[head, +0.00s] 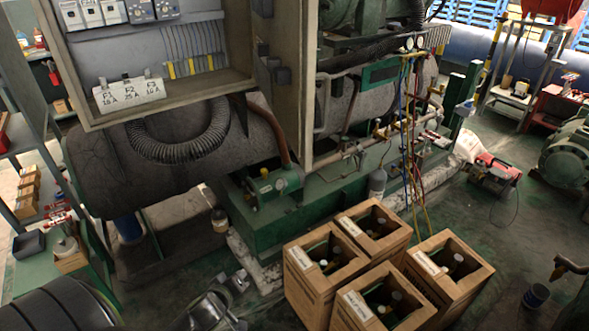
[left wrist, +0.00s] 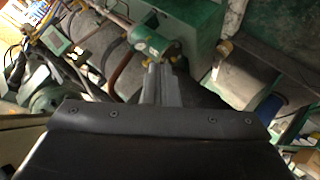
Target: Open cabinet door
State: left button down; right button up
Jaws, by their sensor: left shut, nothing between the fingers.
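The grey cabinet (head: 73,80) is at the upper left in the head view. Its front is open, showing switches, wiring and white fuse blocks (head: 128,92) inside. The cabinet door (head: 297,105) stands swung out at the right side, seen nearly edge-on, with dark fittings on it. My left gripper (head: 234,284) is low in the head view, well below the cabinet and door and apart from both. In the left wrist view its fingers (left wrist: 161,72) are together with nothing held. My right gripper is not seen.
Wooden crates with bottles (head: 309,282) stand on the floor right of my left gripper. A green machine base (head: 262,235) with pipes lies behind. Coloured hoses (head: 407,120) hang from the gauges. Shelves (head: 30,205) stand at the left. Open floor lies at the right.

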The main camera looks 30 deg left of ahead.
pick_arm(q)
jog(key=w+d+r+n+t+h+p, duration=0.1)
jog(key=w+d+r+n+t+p, duration=0.1)
jog(key=r, duration=0.9)
jog(key=w+d+r+n+t+h+p, duration=0.1)
jog(key=d+r+n+t+p, duration=0.1)
jog(key=r, duration=0.9)
jog(key=w+d+r+n+t+p, duration=0.2)
jog(key=r+t+p, duration=0.1)
jog(key=r, duration=0.9)
jog(key=shift+w+d+f+p, duration=0.1)
jog(key=shift+w+d+p, duration=0.15)
jog(key=shift+w+p, duration=1.35)
jog(key=shift+w+d+f+p, duration=0.1)
jog(key=shift+w+d+p, duration=0.35)
jog(key=shift+w, duration=2.15)
jog(key=shift+w+d+f+p, duration=0.1)
jog(key=shift+w+p, duration=1.15)
jog(key=shift+w, duration=0.85)
jog(key=shift+a, duration=0.1)
